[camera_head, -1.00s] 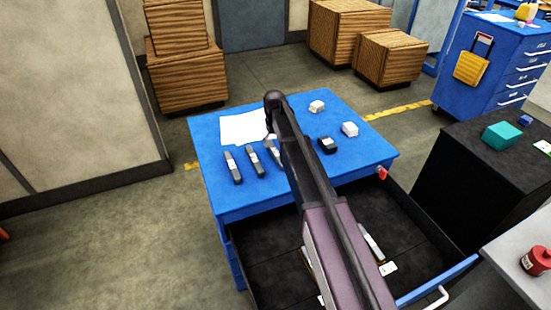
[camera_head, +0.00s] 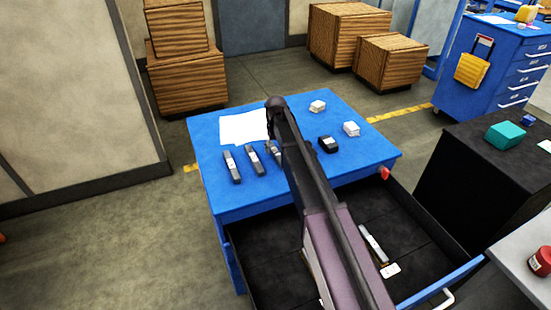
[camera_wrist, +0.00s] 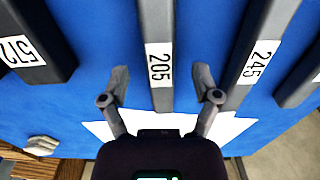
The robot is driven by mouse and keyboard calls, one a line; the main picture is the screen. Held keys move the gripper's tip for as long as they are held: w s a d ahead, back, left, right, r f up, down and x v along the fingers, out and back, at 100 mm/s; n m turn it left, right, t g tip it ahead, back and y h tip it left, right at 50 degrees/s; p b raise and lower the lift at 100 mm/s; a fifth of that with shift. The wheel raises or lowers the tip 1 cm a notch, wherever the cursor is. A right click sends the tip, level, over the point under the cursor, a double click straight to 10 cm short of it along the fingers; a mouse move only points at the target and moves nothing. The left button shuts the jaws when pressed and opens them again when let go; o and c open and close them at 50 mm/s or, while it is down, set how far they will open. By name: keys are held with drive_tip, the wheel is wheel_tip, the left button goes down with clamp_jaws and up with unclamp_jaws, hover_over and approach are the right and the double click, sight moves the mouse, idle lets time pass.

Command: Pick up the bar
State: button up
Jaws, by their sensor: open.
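Several dark grey bars with white labels lie on the blue cabinet top. In the wrist view, the bar labelled 205 (camera_wrist: 158,45) lies between the spread fingertips of my gripper (camera_wrist: 161,78), with space on both sides. The bar labelled 245 (camera_wrist: 258,50) is to its right and the bar labelled 572 (camera_wrist: 35,40) to its left. Another bar shows in part at the right edge. In the head view, bars show left of my arm (camera_head: 232,167) and (camera_head: 254,160); a further one is partly hidden by the arm. My gripper is open and empty; my arm hides it in the head view.
A white sheet (camera_head: 240,128) lies on the blue cabinet top (camera_head: 215,195). Two small whitish blocks (camera_head: 317,106) (camera_head: 351,129) and a black block (camera_head: 328,144) stand right of my arm. The cabinet's drawer (camera_head: 420,225) is open below, holding a labelled bar (camera_head: 373,243) and a white card (camera_head: 390,270).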

drive_tip(key=shift+f+b, duration=0.8)
drive_tip(key=shift+f, duration=0.3)
clamp_jaws()
